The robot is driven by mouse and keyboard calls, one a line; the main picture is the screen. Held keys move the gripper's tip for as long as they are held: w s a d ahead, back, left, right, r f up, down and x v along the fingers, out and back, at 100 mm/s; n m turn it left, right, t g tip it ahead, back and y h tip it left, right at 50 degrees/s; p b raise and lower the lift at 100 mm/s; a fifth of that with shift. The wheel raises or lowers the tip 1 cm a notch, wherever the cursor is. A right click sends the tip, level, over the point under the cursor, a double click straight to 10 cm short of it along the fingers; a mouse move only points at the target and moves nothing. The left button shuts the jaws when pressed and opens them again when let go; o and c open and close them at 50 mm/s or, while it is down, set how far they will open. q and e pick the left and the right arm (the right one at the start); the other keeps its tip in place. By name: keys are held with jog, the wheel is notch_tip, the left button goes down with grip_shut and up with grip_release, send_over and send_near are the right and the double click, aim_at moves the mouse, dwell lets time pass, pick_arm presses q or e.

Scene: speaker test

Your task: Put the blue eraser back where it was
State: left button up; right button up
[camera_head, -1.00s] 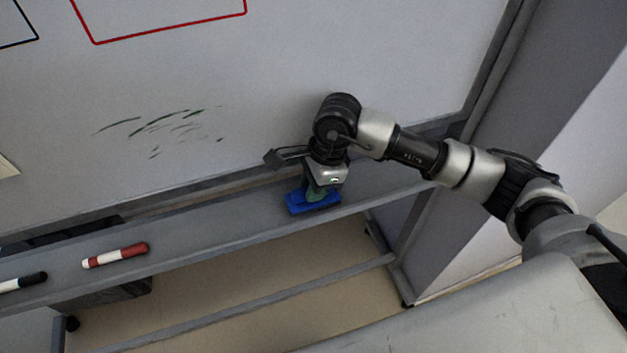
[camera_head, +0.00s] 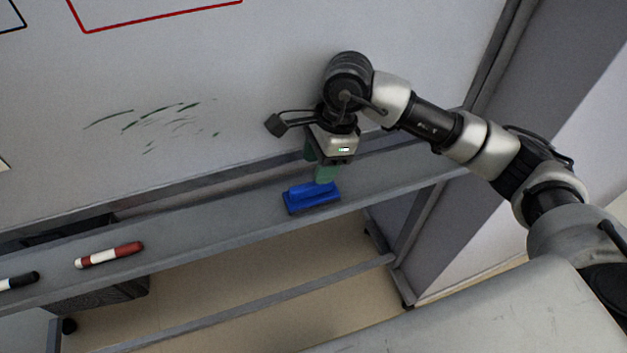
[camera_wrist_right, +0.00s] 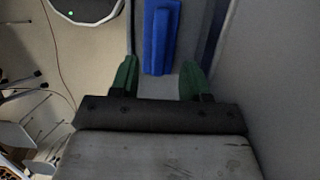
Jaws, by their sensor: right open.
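The blue eraser (camera_head: 311,196) lies on the whiteboard's tray (camera_head: 220,215), towards the tray's right end. My right gripper (camera_head: 322,172) is just above and behind the eraser, its green fingers pointing down. In the right wrist view the gripper (camera_wrist_right: 158,82) is open, with its two green fingers apart. The eraser (camera_wrist_right: 160,38) shows beyond the fingertips there, and nothing is held between them. My left gripper is in neither view.
A red and white marker (camera_head: 109,254) and a black and white marker (camera_head: 20,281) lie on the tray at the left. The whiteboard (camera_head: 230,80) rises behind the tray and bears dark green smudges. The tray between the markers and the eraser is clear.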

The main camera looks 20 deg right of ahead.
jog(key=b+v, duration=0.1)
jog(key=v, duration=0.5)
jog(key=shift+r, duration=0.15)
jog(key=shift+s, duration=0.15)
